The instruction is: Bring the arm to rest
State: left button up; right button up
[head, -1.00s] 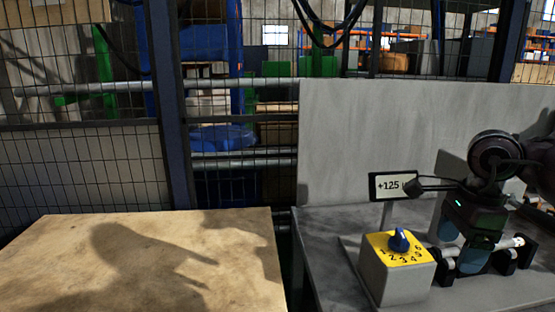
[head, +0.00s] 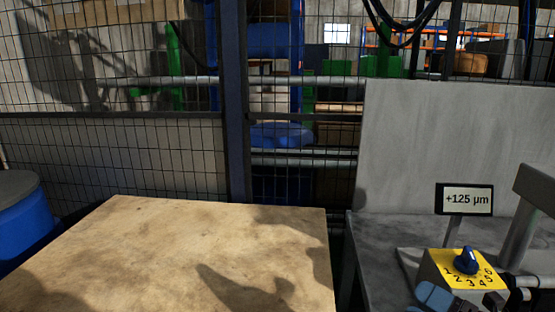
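My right gripper (head: 437,297) shows only as a bluish finger pad and some dark parts at the bottom edge, in front of the control box. The rest of it is cut off, so its opening is hidden. My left gripper is out of view. The grey control box (head: 432,268) has a yellow top with a blue dial knob (head: 467,261) and printed numbers around it. The display (head: 464,199) behind it reads +125 µm. A silvery cylindrical bar (head: 532,281) lies at the right edge, partly cut off.
A bare wooden tabletop (head: 200,250) fills the lower middle, with shadows on it. A grey panel (head: 450,140) stands behind the grinder's grey bench (head: 385,245). A blue drum (head: 25,225) stands at the left edge. A mesh fence (head: 130,150) runs behind.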

jog(key=s+d+f+m+g+h, duration=0.1)
jog(key=s+d+f+m+h, duration=0.3)
jog(key=f+m+h, duration=0.45)
jog(key=s+d+f+m+h, duration=0.35)
jog(key=f+m+h, duration=0.2)
jog(key=m, duration=0.65)
jog(key=s+a+f+m+g, duration=0.1)
jog(key=s+f+m+g, duration=0.4)
jog(key=s, duration=0.6)
jog(key=s+a+f+m+g, duration=0.2)
jog(key=s+f+m+g, duration=0.25)
jog(key=s+g, duration=0.4)
jog(key=w+f+n+t+y+p, duration=0.1)
jog(key=w+f+t+p, duration=0.2)
jog(key=w+t, duration=0.6)
jog(key=shift+a+n+t+p, duration=0.15)
jog(key=shift+n+t+p, duration=0.35)
jog(key=shift+t, duration=0.55)
jog(key=shift+f, duration=0.1)
